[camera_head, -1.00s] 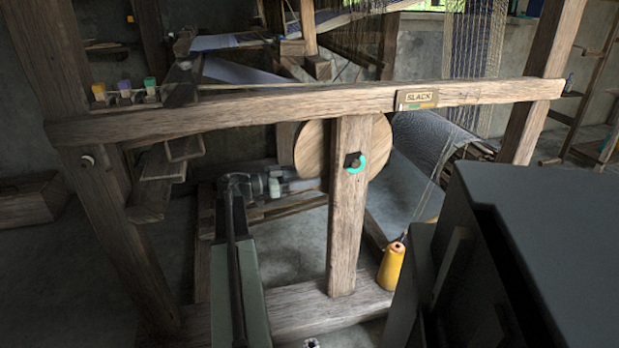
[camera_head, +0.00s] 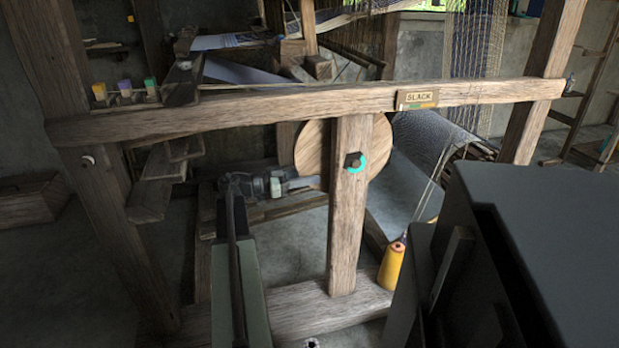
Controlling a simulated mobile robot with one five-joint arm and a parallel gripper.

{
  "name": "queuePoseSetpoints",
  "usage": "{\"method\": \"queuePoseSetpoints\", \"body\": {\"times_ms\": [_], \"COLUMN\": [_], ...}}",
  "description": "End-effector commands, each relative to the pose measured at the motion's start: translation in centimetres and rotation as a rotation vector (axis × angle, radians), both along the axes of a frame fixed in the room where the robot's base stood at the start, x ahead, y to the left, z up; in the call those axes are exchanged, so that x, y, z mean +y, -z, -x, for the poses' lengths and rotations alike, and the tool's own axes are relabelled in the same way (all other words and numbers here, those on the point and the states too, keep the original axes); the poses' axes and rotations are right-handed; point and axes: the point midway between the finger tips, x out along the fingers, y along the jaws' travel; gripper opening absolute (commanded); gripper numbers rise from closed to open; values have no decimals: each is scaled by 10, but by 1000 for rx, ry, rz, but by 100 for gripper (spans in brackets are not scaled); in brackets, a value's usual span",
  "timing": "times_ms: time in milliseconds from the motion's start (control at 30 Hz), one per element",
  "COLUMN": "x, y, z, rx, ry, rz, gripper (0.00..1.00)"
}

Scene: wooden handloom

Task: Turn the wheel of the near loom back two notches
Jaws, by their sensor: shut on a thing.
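The wheel (camera_head: 312,152) is a round pale wooden disc behind the upright post (camera_head: 347,225) of the near loom. The post hides its middle. My gripper (camera_head: 308,182) comes in from the left, low beside the wheel, with its fingertips at the lower left rim. It is shut on part of the wheel; the exact grip point is too small and dark to make out. A dark nut with a teal arc (camera_head: 359,166) sits on the post's front. A plate reading SLACK (camera_head: 417,99), with a coloured strip, is on the crossbeam (camera_head: 270,104).
The crossbeam passes above my arm, and the post stands right of my gripper. A yellow thread cone (camera_head: 392,266) stands at the post's foot, by the lower beam (camera_head: 310,309). Stepped wooden blocks (camera_head: 158,178) hang at left.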

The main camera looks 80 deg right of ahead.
Motion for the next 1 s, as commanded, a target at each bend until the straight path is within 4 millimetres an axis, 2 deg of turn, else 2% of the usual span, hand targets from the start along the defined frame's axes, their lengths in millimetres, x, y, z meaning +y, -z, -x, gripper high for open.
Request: {"method": "queuePoseSetpoints", "body": {"times_ms": [867, 1000], "x": [1, 0], "y": [1, 8], "z": [1, 3], "rx": [-2, 14], "ry": [3, 3], "rz": [-1, 6], "gripper": [0, 0]}}
